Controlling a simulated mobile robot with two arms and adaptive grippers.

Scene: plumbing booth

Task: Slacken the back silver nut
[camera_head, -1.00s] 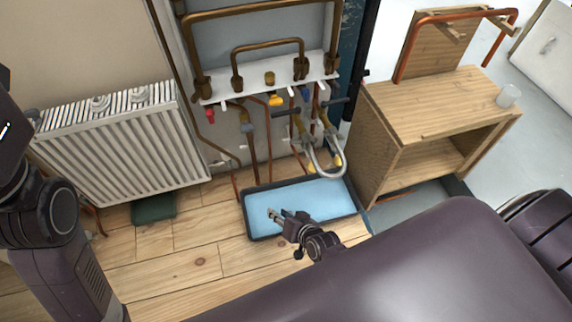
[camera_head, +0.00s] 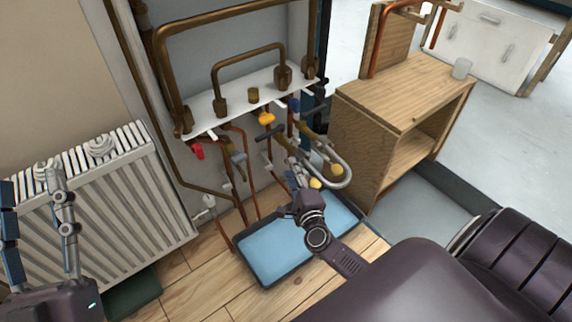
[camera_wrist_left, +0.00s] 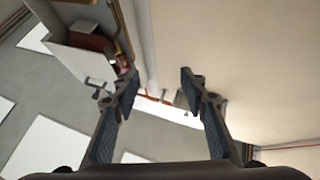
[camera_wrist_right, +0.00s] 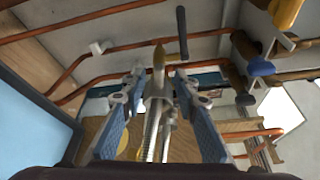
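My right gripper (camera_head: 296,165) is at the hose's left side, above the blue tray. In the right wrist view its two fingers (camera_wrist_right: 159,80) are apart, with a silver nut-like fitting (camera_wrist_right: 158,88) and a brass tip (camera_wrist_right: 159,57) between them. I cannot tell whether the fingers touch the fitting, or which silver nut it is. My left gripper (camera_head: 36,185) is open and empty, pointing up in front of the radiator. The left wrist view also shows it open (camera_wrist_left: 160,75).
The blue tray (camera_head: 275,255) lies on the floor under the pipes. A wooden cabinet (camera_head: 365,150) stands close to the right of the hose. The white radiator (camera_head: 120,205) is at the left. Copper pipes (camera_wrist_right: 85,65) and yellow and blue handles crowd the right gripper.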

